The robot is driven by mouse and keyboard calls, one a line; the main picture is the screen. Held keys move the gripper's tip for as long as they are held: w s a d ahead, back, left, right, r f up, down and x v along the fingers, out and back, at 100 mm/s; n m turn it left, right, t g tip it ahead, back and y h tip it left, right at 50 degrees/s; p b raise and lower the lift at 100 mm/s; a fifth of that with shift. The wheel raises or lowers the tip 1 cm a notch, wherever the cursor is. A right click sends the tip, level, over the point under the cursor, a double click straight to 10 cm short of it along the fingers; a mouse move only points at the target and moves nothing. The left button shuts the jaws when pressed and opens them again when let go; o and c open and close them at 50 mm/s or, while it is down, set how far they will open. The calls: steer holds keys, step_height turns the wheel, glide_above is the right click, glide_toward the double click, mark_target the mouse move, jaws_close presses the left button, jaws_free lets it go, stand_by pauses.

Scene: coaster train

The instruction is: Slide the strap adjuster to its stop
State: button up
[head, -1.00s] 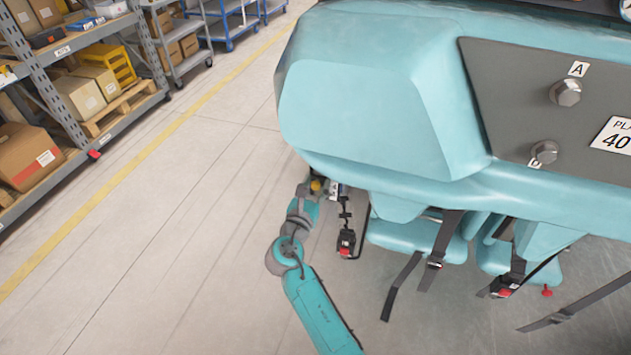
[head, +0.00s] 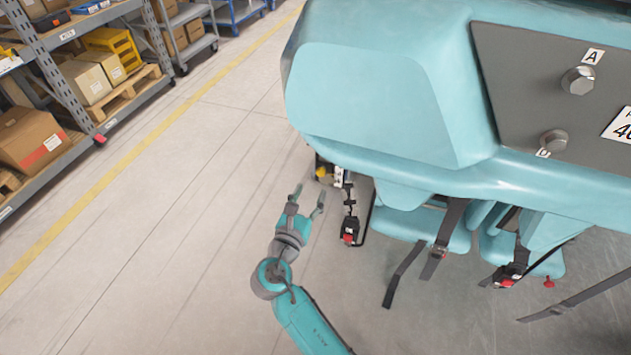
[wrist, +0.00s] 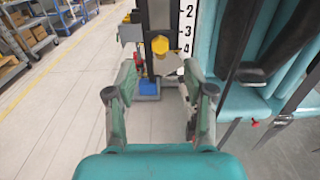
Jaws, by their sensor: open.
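My gripper (head: 310,198) is open and empty, its fingers pointing toward the teal coaster car (head: 390,100). The yellow part is near the 4 and apart from the fingers. It shows small in the head view (head: 321,172). A dark slider (wrist: 250,72) sits on a strap at right. I cannot tell which piece is the strap adjuster.
A black strap with a red-buttoned buckle (head: 349,238) hangs just right of my gripper. More straps and teal seats (head: 440,232) lie further right. Floor to the left is clear up to the shelves (head: 85,90).

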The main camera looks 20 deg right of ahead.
steer(key=shift+v, duration=1.45)
steer(key=s+d+f+m+y, duration=0.3)
steer(key=s+d+f+y, duration=0.15)
steer(key=s+f, duration=0.55)
steer(key=s+d+f+m+g+y, duration=0.1)
steer(key=s+f+m+y, duration=0.45)
steer(key=s, duration=0.75)
steer(key=s+r+m, duration=0.7)
steer(key=s+m, duration=0.3)
steer(key=s+d+r+m+t, duration=0.1)
steer(key=s+r+m, duration=0.6)
steer(key=s+m, duration=0.3)
steer(key=shift+s+y, duration=0.3)
steer(key=shift+s, duration=0.5)
steer(key=shift+d, duration=0.1)
